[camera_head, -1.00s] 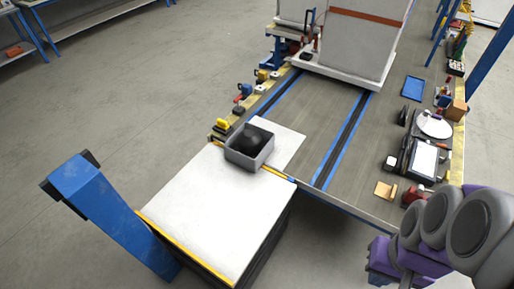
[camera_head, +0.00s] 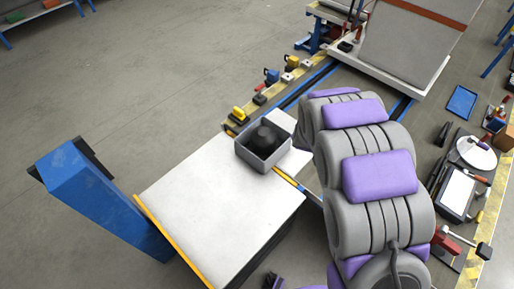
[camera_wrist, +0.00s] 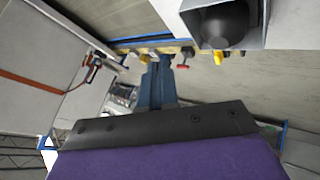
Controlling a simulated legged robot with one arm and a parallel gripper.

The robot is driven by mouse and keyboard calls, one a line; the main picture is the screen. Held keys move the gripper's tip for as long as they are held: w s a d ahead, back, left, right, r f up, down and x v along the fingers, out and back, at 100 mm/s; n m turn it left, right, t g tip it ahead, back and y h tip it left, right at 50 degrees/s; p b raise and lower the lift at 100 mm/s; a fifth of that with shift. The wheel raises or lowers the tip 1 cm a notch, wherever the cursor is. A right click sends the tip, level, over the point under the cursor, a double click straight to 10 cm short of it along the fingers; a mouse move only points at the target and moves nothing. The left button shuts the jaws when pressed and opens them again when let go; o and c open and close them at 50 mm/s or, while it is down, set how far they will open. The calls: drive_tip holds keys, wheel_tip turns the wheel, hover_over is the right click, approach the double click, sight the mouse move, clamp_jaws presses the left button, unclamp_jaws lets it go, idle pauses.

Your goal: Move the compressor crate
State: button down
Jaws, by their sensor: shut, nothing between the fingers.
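The grey compressor crate (camera_head: 260,164) sits on the white-topped block, at its end by the long bench. A round black compressor (camera_head: 264,139) stands inside it. The open crate (camera_wrist: 253,38) is cut off at the top right of the wrist view, with the compressor (camera_wrist: 226,22) in it. My gripper (camera_wrist: 160,125) shows as a dark bolted plate with a purple cover along the bottom of the wrist view. It is shut and empty, apart from the crate. Its fingertips are not clearly seen. In the head view my arm hides part of the bench right of the crate.
The white-topped block (camera_head: 205,198) has bare room in front of the crate. A blue post (camera_head: 95,200) stands left of it. Small yellow and blue tools line the bench edge. A large grey box (camera_head: 410,45) stands behind. Open floor lies left.

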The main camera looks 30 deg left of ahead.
drive_tip(key=w+a+f+n+t+y, duration=0.1)
drive_tip(key=w+a+f+n+t, duration=0.15)
drive_tip(key=a+f, duration=0.45)
drive_tip(key=n+t+y, duration=0.2)
drive_tip(key=n+t, duration=0.2)
drive_tip(key=n, duration=0.2)
approach(258, 141)
drive_tip(key=d+r, duration=0.2)
drive_tip(key=s+f+n+t+y, duration=0.1)
drive_tip(key=s+f+n+y, duration=0.2)
drive_tip(key=s, duration=0.4)
drive_tip(key=shift+t+h, duration=0.25)
drive_tip(key=shift+h, duration=0.15)
drive_tip(key=b+x, duration=0.1)
drive_tip(key=x, duration=0.3)
drive_tip(key=f+b+x, duration=0.1)
drive_tip(key=x, duration=0.3)
drive_tip(key=d+b+x, duration=0.1)
drive_tip(key=b+x, duration=0.1)
drive_tip(key=x, duration=0.2)
drive_tip(key=shift+w+f, duration=0.15)
drive_tip(key=shift+w, duration=0.25)
drive_tip(key=shift+w+d, duration=0.1)
drive_tip(key=shift+w, duration=0.5)
